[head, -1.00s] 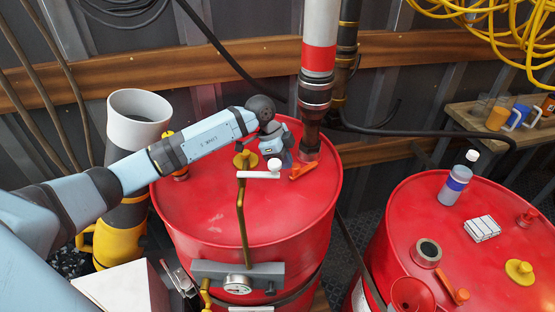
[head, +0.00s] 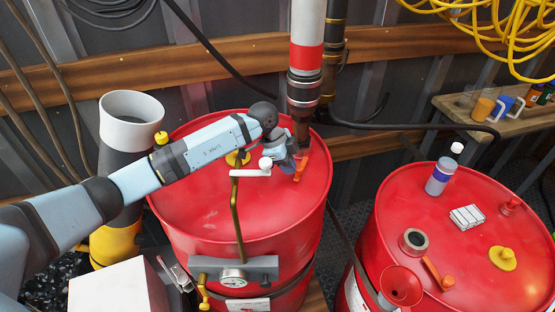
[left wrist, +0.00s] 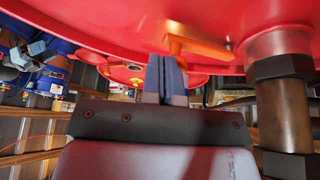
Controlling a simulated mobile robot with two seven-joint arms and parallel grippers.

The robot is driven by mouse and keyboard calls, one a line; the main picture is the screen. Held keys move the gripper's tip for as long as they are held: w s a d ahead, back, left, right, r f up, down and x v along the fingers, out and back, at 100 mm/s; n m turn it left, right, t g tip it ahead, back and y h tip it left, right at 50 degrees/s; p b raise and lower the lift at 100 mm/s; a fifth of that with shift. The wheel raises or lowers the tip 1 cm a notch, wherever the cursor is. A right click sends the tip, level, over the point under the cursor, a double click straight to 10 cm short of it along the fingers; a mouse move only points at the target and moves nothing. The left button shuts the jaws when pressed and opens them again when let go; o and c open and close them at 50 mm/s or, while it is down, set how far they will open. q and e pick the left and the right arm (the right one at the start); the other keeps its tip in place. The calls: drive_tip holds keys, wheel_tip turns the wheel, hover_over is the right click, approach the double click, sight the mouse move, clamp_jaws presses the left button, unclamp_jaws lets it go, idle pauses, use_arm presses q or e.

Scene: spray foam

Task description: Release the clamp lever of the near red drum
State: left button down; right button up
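The red drum (head: 190,215) at centre left carries the pump tube (head: 306,60). An orange lever (head: 300,166) sits at the foot of this tube on the drum top. In the left wrist view the orange lever (left wrist: 200,47) lies just beyond the fingertips, beside the tube's dark hex fitting (left wrist: 284,66). My left gripper (head: 290,163) is low over the drum top, immediately left of the lever. In the left wrist view its fingers (left wrist: 166,62) are close together with nothing seen between them. Whether they touch the lever I cannot tell. My right gripper is out of view.
A gauge block (head: 233,272) with a brass pipe and white-tipped handle (head: 264,165) stands at the drum's front. A second red drum (head: 400,205) at right has a bottle (head: 440,175), a funnel (head: 401,283) and another orange lever (head: 437,272). A grey-and-white cylinder (head: 122,135) stands left.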

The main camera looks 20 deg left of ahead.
use_arm(q)
drive_tip(key=shift+d, duration=0.5)
idle(0.4)
drive_tip(key=shift+w+a, duration=0.55)
drive_tip(key=shift+a, duration=0.1)
drive_tip(key=shift+a, duration=0.1)
